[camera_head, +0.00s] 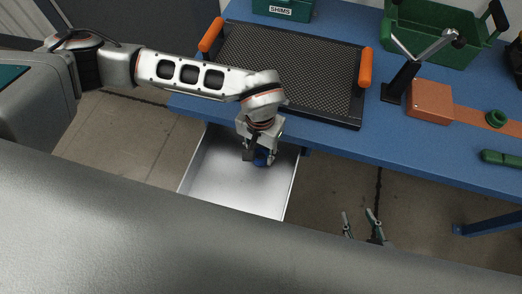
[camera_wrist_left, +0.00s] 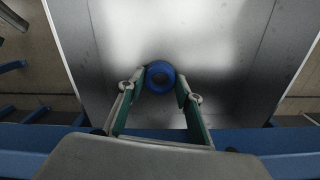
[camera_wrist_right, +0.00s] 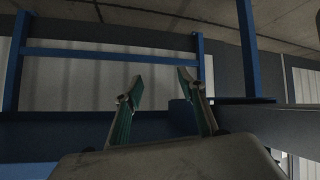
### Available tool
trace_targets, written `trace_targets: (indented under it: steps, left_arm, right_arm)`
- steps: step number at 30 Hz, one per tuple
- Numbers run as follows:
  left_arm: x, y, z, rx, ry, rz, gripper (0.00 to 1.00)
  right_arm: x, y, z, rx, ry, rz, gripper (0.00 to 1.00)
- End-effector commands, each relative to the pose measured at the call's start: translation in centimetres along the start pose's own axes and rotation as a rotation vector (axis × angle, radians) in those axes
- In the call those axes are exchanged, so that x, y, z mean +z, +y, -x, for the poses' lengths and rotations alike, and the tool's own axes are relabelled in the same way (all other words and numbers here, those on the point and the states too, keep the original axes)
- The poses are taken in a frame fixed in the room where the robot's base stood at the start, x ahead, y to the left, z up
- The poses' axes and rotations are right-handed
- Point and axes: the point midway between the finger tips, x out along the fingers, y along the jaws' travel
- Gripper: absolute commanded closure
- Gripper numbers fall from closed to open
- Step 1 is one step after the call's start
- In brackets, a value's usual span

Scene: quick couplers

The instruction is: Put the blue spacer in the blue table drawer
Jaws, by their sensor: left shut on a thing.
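The blue spacer (camera_head: 263,161) is a thick ring held between the fingertips of my left gripper (camera_head: 258,155). It also shows in the left wrist view (camera_wrist_left: 160,66), with one fingertip on each side. The drawer (camera_head: 212,182) is pulled open from under the blue table and has a bare pale metal floor, which also shows in the left wrist view (camera_wrist_left: 110,40). The spacer is over the drawer floor, inside the walls; I cannot tell if it touches the floor. My right gripper (camera_head: 360,222) is open and empty, away from the table's front edge.
On the blue table (camera_head: 330,133) lies a black mesh tray (camera_head: 290,70) with orange handles. A green bin (camera_head: 440,35), a lever press (camera_head: 405,78), an orange block (camera_head: 430,102) and green parts (camera_head: 497,118) stand to the right. A SHIMS box (camera_head: 283,8) is at the back.

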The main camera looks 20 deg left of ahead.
Motion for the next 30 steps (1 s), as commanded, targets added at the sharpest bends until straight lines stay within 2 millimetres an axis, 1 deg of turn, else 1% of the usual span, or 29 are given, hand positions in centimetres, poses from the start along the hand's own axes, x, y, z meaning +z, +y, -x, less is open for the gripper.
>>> trace_targets:
  steps: [1,6,11,12,13,24,26,30]
  left_arm:
    - [0.1,0.1,-0.6,0.001,-0.003,0.000,0.83]
    - [0.0,0.0,-0.5,0.000,0.002,-0.001,0.83]
    - [0.0,0.0,-0.7,-0.001,0.001,-0.001,0.83]
    - [0.0,0.0,-0.8,0.000,0.001,0.000,0.63]
    - [0.0,0.0,-0.7,0.000,0.001,0.000,0.58]
    - [0.0,0.0,-0.5,0.000,0.002,-0.001,0.58]
    - [-0.1,0.0,0.1,0.000,0.005,-0.002,0.58]
    - [-0.2,-0.1,2.4,-0.002,0.010,-0.002,0.58]
  right_arm:
    - [-0.1,0.0,-0.1,-0.001,0.003,0.000,0.60]
    - [-0.9,0.2,-0.3,0.002,0.017,0.002,0.60]
    - [-0.9,0.2,-0.3,0.001,0.017,0.004,0.60]
    - [-0.8,0.2,-0.3,0.001,0.016,0.005,0.60]
    - [-0.8,0.2,-0.3,0.001,0.016,0.006,0.60]
    - [0.1,-0.1,0.1,-0.005,0.000,0.008,0.60]
    - [-0.1,-0.1,0.2,-0.005,0.001,0.008,0.60]
    - [-0.6,0.1,0.3,-0.002,0.005,0.009,0.60]
